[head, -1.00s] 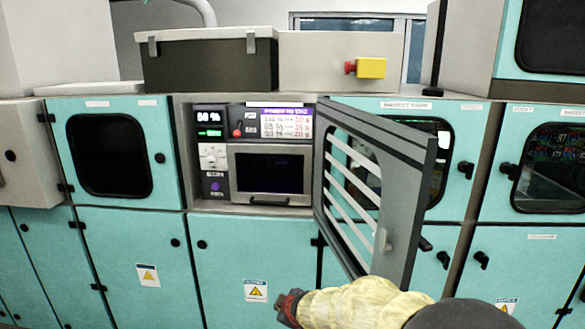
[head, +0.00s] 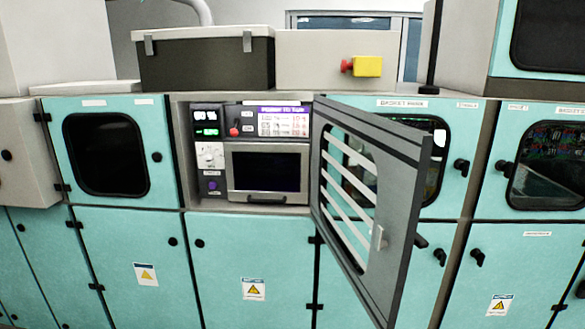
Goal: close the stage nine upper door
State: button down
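A grey upper door (head: 391,213) with a slatted window stands wide open in the head view, hinged at the right side of an open compartment and swung out toward me. A small handle (head: 379,237) sits near its free edge. The open compartment (head: 181,140) holds a control panel with a dark screen (head: 265,171). No label in view reads stage nine, so I cannot tell the stage number from the picture. My gripper is not in view.
Closed teal doors flank the compartment, with a windowed one at left (head: 154,120). Closed lower doors (head: 250,245) run beneath. A yellow box with a red button (head: 367,66) is above. The space before the lower doors is clear.

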aim_at(401, 154)
jog(key=i+l, duration=0.15)
jog(key=l, duration=0.2)
jog(key=i+l, duration=0.1)
jog(key=l, duration=0.2)
jog(key=i+l, duration=0.15)
jog(key=l, duration=0.2)
jog(key=i+l, duration=0.1)
jog(key=l, duration=0.2)
jog(key=i+l+u, duration=0.1)
jog(key=l, duration=0.25)
jog(key=i+l+u, duration=0.1)
jog(key=u, duration=1.15)
jog(key=k+l, duration=0.05)
